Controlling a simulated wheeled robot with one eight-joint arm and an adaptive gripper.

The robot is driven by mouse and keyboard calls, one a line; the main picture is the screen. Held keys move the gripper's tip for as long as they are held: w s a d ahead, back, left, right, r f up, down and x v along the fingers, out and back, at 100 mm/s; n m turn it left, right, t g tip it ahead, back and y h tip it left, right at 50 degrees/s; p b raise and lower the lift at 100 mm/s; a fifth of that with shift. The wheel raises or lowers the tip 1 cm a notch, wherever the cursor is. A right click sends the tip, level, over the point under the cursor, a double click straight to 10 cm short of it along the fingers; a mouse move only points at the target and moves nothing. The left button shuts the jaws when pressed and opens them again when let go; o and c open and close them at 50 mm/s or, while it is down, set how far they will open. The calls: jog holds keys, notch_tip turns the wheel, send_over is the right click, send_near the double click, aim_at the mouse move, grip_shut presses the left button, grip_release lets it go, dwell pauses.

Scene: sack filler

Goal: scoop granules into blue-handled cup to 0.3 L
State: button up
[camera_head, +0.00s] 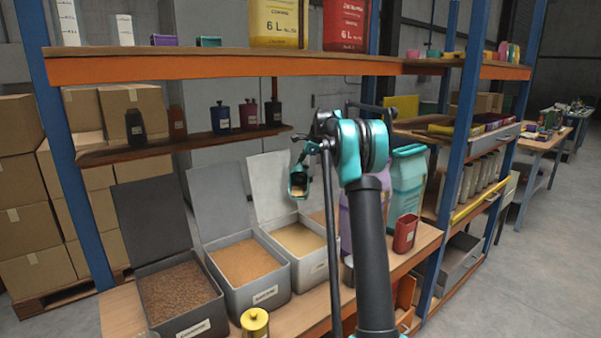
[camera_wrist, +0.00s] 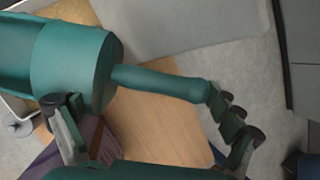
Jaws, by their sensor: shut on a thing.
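A teal scoop (camera_head: 298,184) hangs from my gripper (camera_head: 308,152) above the bins in the head view. In the wrist view my gripper (camera_wrist: 150,118) is shut on the teal scoop (camera_wrist: 85,65), with its handle running to the right. A tan patch shows at the scoop's mouth; I cannot tell whether it is granules. Three open grey bins hold dark brown granules (camera_head: 178,292), orange-tan granules (camera_head: 243,260) and pale granules (camera_head: 298,239). White marked measuring cups (camera_head: 125,30) stand on the top left shelf. I cannot make out a blue handle on any cup.
Raised bin lids (camera_head: 217,192) stand behind the bins. A yellow canister (camera_head: 255,322) stands in front of them, and a red container (camera_head: 405,233) is to the right. A lower shelf (camera_head: 190,143) with small bottles is behind. A blue upright (camera_head: 460,130) stands right of my arm.

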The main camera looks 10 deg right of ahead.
jog(key=shift+s+a+r+n+t+h, duration=0.15)
jog(key=shift+s+r+t, duration=0.35)
jog(key=shift+r, duration=0.55)
jog(key=shift+s+r+n+t+h, duration=0.1)
jog(key=shift+s+r+t, duration=0.1)
jog(key=shift+r+t, duration=0.7)
jog(key=shift+s+a+r+n+t+h, duration=0.15)
jog(key=shift+s+r+t, duration=0.25)
jog(key=shift+r, duration=0.8)
jog(key=s+a+r+n+t, duration=0.1)
jog(key=s+r+t, duration=0.4)
jog(key=s, duration=0.3)
jog(key=s+a+r+n+t, duration=0.1)
jog(key=s+r+n+t, duration=0.1)
jog(key=s+r+t, duration=0.3)
jog(key=shift+s+a+r+t, duration=0.25)
jog(key=shift+s+a+t, duration=0.25)
jog(key=shift+s, duration=1)
jog(key=shift+d, duration=0.1)
jog(key=shift+r, duration=0.15)
jog(key=shift+r+m+g, duration=0.35)
jog(key=shift+r+g, duration=0.35)
jog(key=shift+g, duration=0.6)
jog(key=shift+r+m+g, duration=0.35)
jog(key=shift+r+g, duration=0.35)
jog(key=shift+g, duration=0.6)
